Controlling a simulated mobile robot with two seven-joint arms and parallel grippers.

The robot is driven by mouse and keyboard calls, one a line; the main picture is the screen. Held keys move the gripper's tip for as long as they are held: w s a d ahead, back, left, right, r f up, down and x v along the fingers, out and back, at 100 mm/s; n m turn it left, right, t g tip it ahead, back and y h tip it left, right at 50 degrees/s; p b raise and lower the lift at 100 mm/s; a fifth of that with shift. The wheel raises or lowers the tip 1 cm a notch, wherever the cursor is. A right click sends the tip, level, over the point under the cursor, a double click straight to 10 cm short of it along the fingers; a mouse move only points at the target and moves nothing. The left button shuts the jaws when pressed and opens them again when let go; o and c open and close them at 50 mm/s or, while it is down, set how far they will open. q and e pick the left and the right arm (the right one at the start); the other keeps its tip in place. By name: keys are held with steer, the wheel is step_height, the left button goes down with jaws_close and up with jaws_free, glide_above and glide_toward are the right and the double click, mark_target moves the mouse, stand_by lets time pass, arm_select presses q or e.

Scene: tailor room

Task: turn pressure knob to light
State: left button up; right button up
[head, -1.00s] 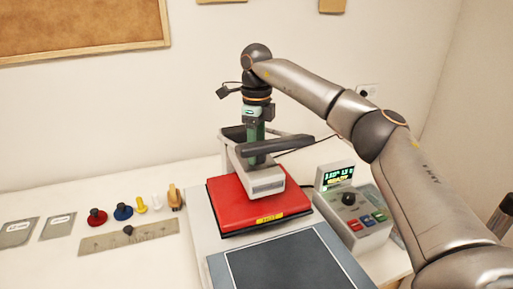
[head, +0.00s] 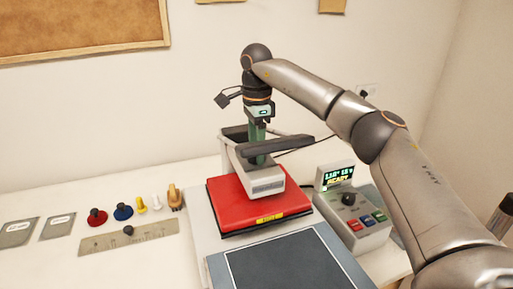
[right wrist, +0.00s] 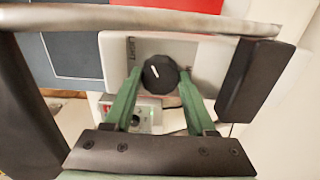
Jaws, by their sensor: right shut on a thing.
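The pressure knob (right wrist: 160,74) is black and round with a short white pointer line, on top of the white press head (right wrist: 115,62). My left gripper is not in view.
The red upper plate (head: 258,206) is raised behind the dark lower platen (head: 290,265). A control box (head: 350,215) with a lit screen reading READY stands right. The dark handle passes close to my gripper.

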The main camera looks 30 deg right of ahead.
stand_by(0.4)
steer(key=o, duration=1.4)
steer(key=shift+c, duration=0.2)
step_height(320, 180, up, 12)
steer(key=shift+r, duration=0.25)
